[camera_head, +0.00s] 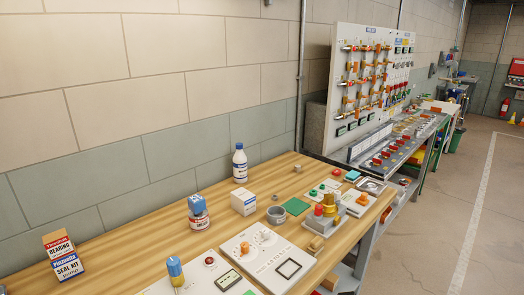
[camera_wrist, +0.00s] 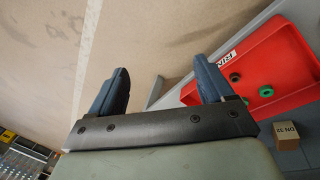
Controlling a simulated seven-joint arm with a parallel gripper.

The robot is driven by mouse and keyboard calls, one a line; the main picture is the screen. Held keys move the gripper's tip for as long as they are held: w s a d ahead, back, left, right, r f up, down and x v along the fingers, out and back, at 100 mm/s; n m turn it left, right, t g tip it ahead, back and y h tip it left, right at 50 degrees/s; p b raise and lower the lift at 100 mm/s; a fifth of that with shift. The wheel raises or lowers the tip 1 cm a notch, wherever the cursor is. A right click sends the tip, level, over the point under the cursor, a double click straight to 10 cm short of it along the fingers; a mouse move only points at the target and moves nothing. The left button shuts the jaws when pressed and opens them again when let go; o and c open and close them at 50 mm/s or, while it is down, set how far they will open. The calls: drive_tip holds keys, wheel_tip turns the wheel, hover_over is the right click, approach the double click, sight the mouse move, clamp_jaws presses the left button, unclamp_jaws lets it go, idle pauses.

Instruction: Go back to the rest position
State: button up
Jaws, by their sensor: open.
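My gripper (camera_wrist: 160,93) shows in the wrist view with its two blue-grey fingers spread wide apart. It is open and nothing is between the fingers. My gripper and arm do not show in the head view.
A valve panel (camera_head: 370,75) stands behind. The wrist view shows a red tray (camera_wrist: 275,70) and a small cardboard box (camera_wrist: 285,134).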

drive_tip(key=s+a+f+g+y, duration=0.1)
drive_tip(key=s+a, duration=0.4)
drive_tip(key=s, duration=0.6)
drive_tip(key=s+a+f+g+y, duration=0.1)
drive_tip(key=s+a+f+g, duration=0.3)
drive_tip(key=s, duration=0.8)
drive_tip(key=s+a+f+g, duration=0.2)
drive_tip(key=s+a, duration=0.5)
drive_tip(key=s, duration=0.5)
drive_tip(key=shift+f+y, duration=0.4)
drive_tip(key=shift+f, duration=0.25)
drive_tip(key=shift+a, duration=0.1)
